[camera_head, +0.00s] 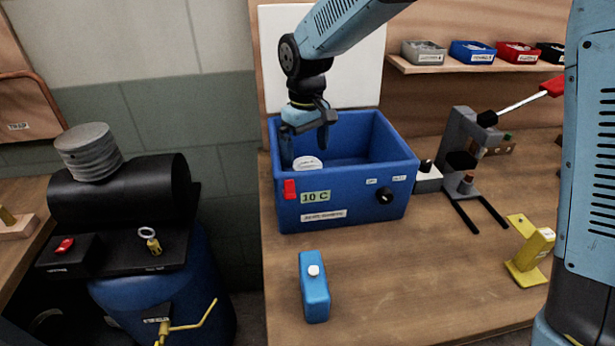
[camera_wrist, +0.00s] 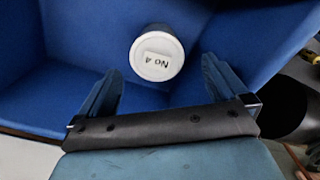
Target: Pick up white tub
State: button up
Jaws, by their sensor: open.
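The white tub (camera_head: 307,163) is inside the blue box labelled "10 C" (camera_head: 345,206), near its left side. In the head view only its round top shows above the box's front wall. In the wrist view the tub (camera_wrist: 157,58) shows its lid with a "No 4" label, on the blue floor of the box. My gripper (camera_head: 308,145) reaches down into the box from above, over the tub. In the wrist view my gripper (camera_wrist: 162,85) is open, its two fingers spread wide, with the tub ahead of and between them, apart from both.
The box's walls stand close around my gripper. A blue canister (camera_head: 314,287) stands on the table in front of the box. A grey press (camera_head: 470,150) and a yellow stand (camera_head: 530,252) are to the right. Small bins (camera_head: 472,52) line a shelf behind.

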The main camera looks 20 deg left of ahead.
aim_at(307, 164)
jog(key=shift+w+d+f, duration=0.1)
jog(key=shift+f, duration=1.45)
jog(key=shift+w+f, duration=0.1)
jog(key=shift+f, duration=1.45)
jog(key=c, duration=1.1)
